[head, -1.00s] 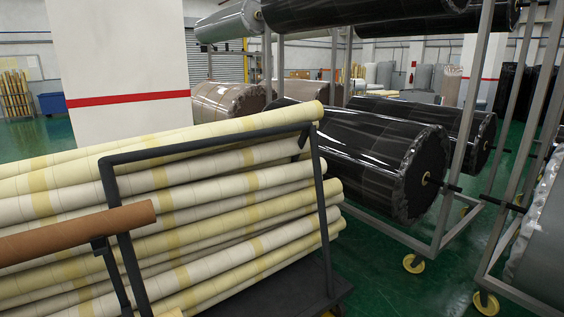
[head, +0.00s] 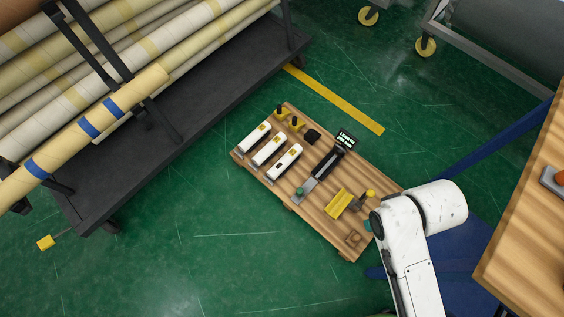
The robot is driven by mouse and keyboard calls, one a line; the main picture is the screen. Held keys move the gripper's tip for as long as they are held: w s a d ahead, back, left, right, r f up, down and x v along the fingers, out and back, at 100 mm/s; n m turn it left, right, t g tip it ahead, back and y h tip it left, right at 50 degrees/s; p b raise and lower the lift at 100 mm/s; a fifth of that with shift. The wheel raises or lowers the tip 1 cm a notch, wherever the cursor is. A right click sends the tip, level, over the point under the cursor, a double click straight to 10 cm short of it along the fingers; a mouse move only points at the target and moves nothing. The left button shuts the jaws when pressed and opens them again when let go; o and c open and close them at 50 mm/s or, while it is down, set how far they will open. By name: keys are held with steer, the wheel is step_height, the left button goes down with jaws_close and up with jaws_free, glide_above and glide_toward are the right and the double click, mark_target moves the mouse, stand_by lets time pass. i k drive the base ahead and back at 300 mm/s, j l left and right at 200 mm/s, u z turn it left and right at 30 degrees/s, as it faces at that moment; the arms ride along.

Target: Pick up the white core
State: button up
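Several long pale cream-white cores (head: 200,45) with yellowish bands lie stacked at the upper left, on a dark cart. A yellowish core with blue bands (head: 63,148) lies in front of them, held on the cart's side arms. I cannot tell which one is the white core; many are partly hidden by the cart frame and by each other. My white arm shows at the lower right, well away from the stack. My gripper is not visible, so what it holds is hidden.
A wooden board (head: 320,220) with white-handled tools, a black tool and yellow pieces lies mid-floor. The dark cart deck (head: 215,95) borders open green floor. A wooden table (head: 530,220) stands at right. A grey wheeled rack (head: 480,45) is at the top right.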

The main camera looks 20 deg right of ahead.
mark_target(281, 164)
steer(key=i+j+z, duration=0.6)
steer(key=i+j, duration=0.15)
steer(key=i+j+z, duration=0.3)
steer(key=j, duration=0.3)
